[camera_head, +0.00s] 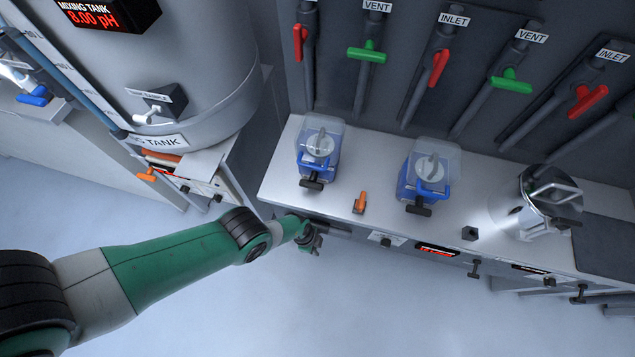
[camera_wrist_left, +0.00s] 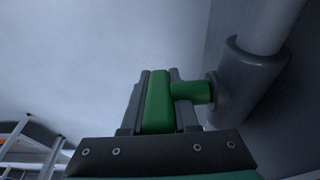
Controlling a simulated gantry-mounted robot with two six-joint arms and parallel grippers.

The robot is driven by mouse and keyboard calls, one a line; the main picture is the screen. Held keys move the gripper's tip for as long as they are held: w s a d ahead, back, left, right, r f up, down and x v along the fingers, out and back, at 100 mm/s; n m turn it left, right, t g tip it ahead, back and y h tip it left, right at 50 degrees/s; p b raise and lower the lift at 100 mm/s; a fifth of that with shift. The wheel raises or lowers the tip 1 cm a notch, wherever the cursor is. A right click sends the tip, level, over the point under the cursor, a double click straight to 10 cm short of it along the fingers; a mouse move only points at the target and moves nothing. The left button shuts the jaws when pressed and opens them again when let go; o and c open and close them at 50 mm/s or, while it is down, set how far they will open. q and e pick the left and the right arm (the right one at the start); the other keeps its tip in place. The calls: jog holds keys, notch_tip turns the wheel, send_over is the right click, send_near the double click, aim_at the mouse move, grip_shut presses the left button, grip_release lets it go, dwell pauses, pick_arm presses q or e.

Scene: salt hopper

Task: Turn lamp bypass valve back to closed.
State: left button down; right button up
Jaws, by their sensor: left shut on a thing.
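In the left wrist view a green valve handle (camera_wrist_left: 158,105) stands between the two fingers of my left gripper (camera_wrist_left: 157,95). The gripper is shut on it. A short green stem (camera_wrist_left: 192,91) joins the handle to a grey valve body (camera_wrist_left: 248,80) on the right. No label shows there, so I cannot read which valve it is. In the head view my left gripper (camera_head: 312,238) is just below the counter's front edge, at its left part. The handle is hidden in that view. My right gripper is not in view.
The counter (camera_head: 380,165) carries two blue devices with clear covers (camera_head: 318,150) (camera_head: 428,175), an orange handle (camera_head: 360,202) and a metal jug (camera_head: 530,205). Red and green VENT and INLET handles (camera_head: 367,53) line the wall behind. A grey tank (camera_head: 190,60) stands left. Open floor lies in front.

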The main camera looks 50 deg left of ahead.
pick_arm(q)
jog(key=shift+s+y, duration=0.15)
jog(key=shift+y, duration=0.15)
dwell(0.4)
jog(key=c, duration=0.7)
grip_release()
jog(key=shift+a, duration=0.1)
jog(key=r+p, duration=0.3)
jog(key=p, duration=0.1)
jog(key=a+r+p, duration=0.1)
jog(key=r+p, duration=0.3)
jog(key=s+r+p, duration=0.1)
jog(key=r+p, duration=0.3)
jog(key=shift+a+r, duration=0.25)
jog(key=shift+a, duration=0.05)
jog(key=shift+s, duration=0.1)
jog(key=shift+f, duration=0.1)
